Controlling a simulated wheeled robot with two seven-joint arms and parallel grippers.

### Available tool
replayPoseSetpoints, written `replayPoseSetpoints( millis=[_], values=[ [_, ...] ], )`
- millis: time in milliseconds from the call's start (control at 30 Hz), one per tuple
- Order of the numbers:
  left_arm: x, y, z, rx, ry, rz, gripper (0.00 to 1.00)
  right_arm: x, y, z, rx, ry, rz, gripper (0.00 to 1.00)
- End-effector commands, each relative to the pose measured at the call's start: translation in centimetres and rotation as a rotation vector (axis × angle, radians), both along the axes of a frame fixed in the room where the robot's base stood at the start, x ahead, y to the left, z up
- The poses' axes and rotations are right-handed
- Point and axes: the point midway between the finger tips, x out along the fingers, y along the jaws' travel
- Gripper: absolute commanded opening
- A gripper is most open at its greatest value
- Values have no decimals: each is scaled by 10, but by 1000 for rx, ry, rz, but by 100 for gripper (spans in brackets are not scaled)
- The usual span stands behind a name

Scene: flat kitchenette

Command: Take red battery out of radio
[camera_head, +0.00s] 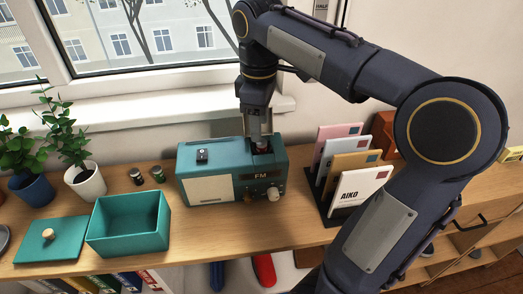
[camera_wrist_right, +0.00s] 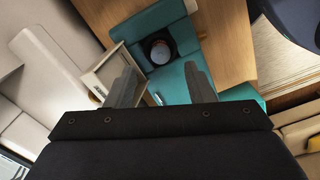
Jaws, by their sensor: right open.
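The teal radio (camera_head: 225,178) stands on the wooden counter with its front marked FM. The red battery (camera_head: 261,150) shows as a small red patch in the opening at the right of the radio's top, partly hidden by my right gripper (camera_head: 261,138). In the right wrist view, a round pale end (camera_wrist_right: 160,49), apparently the battery's, sits in a dark round hole in the teal radio (camera_wrist_right: 168,20). My right gripper (camera_wrist_right: 160,68) is open, its fingers pointing down at the opening. I cannot tell whether they touch the battery. My left gripper is out of view.
A teal open box (camera_head: 128,222) and its lid (camera_head: 52,240) lie at the left. Two small dark cylinders (camera_head: 147,176) stand behind the box. Potted plants (camera_head: 85,180) are further left. A card rack (camera_head: 335,205) stands close on the radio's right. A window is behind.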

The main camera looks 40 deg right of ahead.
Motion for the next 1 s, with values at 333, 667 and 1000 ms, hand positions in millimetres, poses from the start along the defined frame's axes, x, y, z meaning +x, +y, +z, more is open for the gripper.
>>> replayPoseSetpoints(
  millis=[333, 667, 1000],
  values=[
    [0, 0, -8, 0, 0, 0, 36, -4, -2, -42, 1, -2, 0, 49],
    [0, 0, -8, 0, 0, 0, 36, -4, -2, -42, 2, -2, -1, 34],
    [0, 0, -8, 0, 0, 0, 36, -4, -2, -42, 2, -2, -1, 0]
  ],
)
